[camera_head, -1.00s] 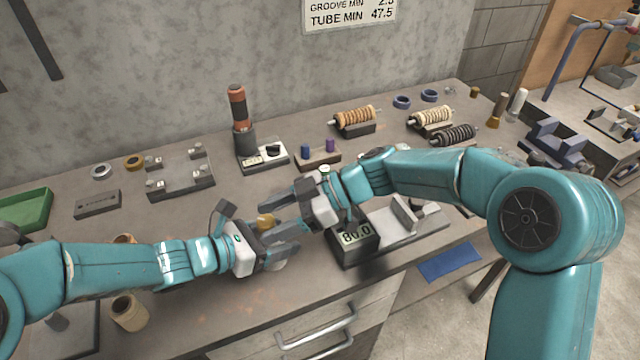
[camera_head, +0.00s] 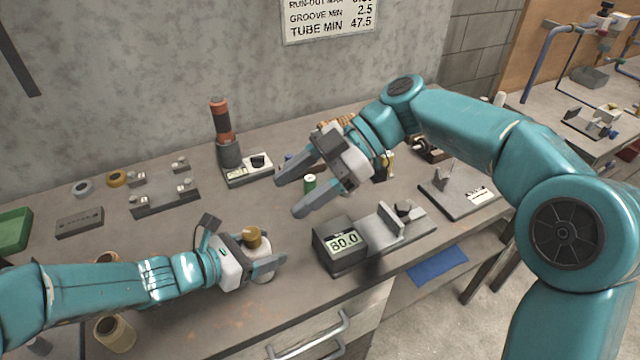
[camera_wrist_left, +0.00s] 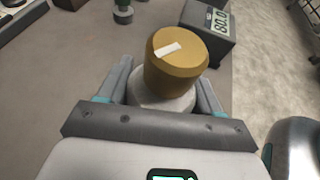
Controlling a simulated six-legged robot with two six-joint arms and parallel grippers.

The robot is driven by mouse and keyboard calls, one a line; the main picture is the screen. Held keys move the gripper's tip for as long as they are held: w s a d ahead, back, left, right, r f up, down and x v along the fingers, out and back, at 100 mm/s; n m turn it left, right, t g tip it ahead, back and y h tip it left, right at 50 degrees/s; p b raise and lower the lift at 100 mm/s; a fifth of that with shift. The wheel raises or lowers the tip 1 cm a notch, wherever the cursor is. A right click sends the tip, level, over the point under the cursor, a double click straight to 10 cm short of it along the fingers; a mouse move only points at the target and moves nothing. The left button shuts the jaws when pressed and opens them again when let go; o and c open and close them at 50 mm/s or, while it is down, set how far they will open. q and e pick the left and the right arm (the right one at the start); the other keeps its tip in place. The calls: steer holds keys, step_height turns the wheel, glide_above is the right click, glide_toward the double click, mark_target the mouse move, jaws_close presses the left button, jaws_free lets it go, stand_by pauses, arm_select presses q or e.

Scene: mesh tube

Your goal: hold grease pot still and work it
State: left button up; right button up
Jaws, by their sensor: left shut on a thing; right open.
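The grease pot (camera_head: 262,268) stands upright near the front of the bench, a pale body with a brass-coloured knob or cap (camera_head: 252,238) on top. It also shows in the left wrist view, with its brass cap (camera_wrist_left: 176,60) bearing a white mark and its pale body (camera_wrist_left: 160,98) below. My left gripper (camera_head: 264,265) is shut on the pale body, one finger on each side. My right gripper (camera_head: 288,196) is open, raised above the bench, up and to the right of the pot and apart from it. A small green-topped item (camera_head: 310,185) shows between its fingers, apparently behind them on the bench.
A gauge reading 80.0 (camera_head: 340,243) stands right of the pot. A red-and-black cylinder on a stand (camera_head: 222,125) and a clamp fixture (camera_head: 165,190) are behind. A tan tube (camera_head: 113,332) is at front left. Bench between the pot and fixture is clear.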

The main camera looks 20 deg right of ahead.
steer(key=s+d+m+h, duration=0.1)
steer(key=s+r+m+t+h, duration=0.1)
steer(key=m+h, duration=0.1)
steer(key=s+d+r+m+h, duration=0.1)
steer(key=m, duration=0.1)
steer(key=shift+d+t+h, duration=0.3)
steer(key=shift+t+h, duration=0.1)
